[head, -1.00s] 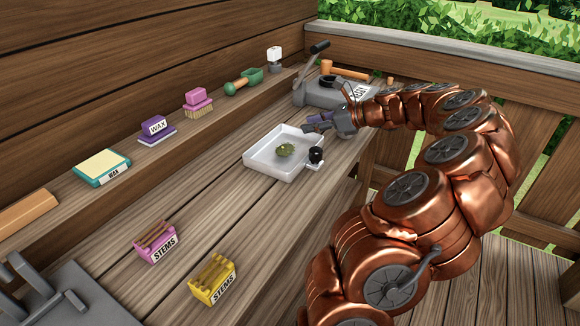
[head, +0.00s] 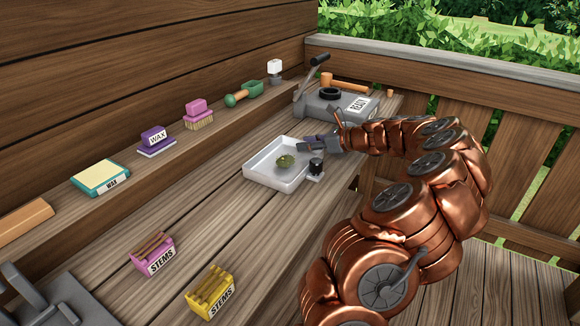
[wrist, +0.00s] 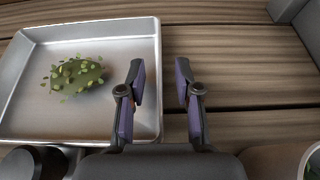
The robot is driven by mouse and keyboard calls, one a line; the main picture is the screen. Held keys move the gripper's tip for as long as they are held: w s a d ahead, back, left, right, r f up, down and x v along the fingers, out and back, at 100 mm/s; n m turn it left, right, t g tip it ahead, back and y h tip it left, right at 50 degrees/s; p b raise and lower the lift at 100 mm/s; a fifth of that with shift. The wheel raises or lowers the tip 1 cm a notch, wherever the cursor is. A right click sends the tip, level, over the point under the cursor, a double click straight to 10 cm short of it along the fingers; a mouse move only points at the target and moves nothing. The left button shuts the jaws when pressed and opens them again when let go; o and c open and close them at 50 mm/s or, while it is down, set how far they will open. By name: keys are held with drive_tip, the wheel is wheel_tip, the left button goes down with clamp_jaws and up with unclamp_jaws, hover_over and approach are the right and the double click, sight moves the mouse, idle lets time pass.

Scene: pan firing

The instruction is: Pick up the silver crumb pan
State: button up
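The silver crumb pan (head: 262,175) is a shallow square tray on the wooden bench, with a clump of green crumbs (head: 285,161) in it. It also fills the left of the wrist view (wrist: 30,105). My gripper (head: 308,144) is at the pan's far right side. In the wrist view, my gripper (wrist: 161,84) is open. Its left finger is over the pan's inside and its right finger is over bare planks, with the right rim showing between them. I cannot tell whether a finger touches the pan.
A small black knob-like item (head: 316,166) is beside the pan's near right corner. A grey box marked READY (head: 335,105) stands behind my gripper. Pink (head: 153,254) and yellow (head: 211,291) STEMS holders are in front. Wax blocks and brushes line the back ledge.

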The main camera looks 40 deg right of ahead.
drive_tip(key=shift+c, duration=0.4)
clamp_jaws()
drive_tip(key=shift+r, duration=0.1)
